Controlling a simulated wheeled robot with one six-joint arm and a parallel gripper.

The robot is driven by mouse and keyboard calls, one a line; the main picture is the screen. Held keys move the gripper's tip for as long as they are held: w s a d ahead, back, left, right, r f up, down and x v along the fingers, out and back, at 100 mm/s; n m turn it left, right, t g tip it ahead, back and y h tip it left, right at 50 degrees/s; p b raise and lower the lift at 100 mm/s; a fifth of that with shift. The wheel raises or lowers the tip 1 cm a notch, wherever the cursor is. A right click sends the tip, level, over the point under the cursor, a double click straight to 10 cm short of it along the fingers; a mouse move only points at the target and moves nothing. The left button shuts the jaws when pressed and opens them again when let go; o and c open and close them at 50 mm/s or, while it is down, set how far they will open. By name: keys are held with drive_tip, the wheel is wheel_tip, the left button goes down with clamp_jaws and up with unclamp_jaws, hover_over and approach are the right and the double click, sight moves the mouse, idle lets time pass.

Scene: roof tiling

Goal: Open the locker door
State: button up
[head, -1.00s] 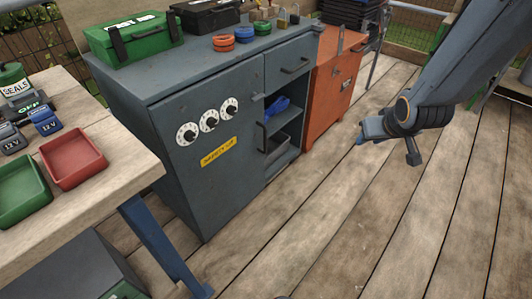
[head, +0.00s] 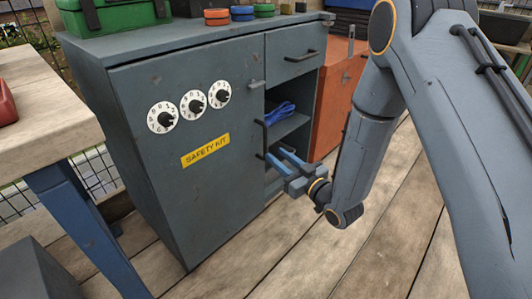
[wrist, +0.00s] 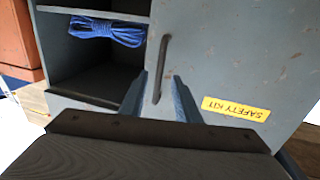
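The locker door (head: 180,180) is the grey front panel with three white dials and a yellow SAFETY KIT label (head: 205,150). It looks shut. Its dark upright handle (head: 265,138) is at the door's right edge, and shows in the wrist view (wrist: 162,65). A small grey latch piece (head: 257,84) sits at the door's upper right edge.
Right of the door are a drawer (head: 291,52) and open shelves with blue rope (head: 281,113). An orange cabinet (head: 333,95) stands beyond. A wooden table (head: 45,125) with a blue leg is at the left. The deck before the door (head: 260,255) is clear.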

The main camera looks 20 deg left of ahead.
sight(266, 147)
drive_tip(key=b+x, duration=0.2)
drive_tip(key=x, duration=0.5)
drive_tip(key=shift+w+a, duration=0.15)
drive_tip(key=shift+a, duration=0.1)
clamp_jaws()
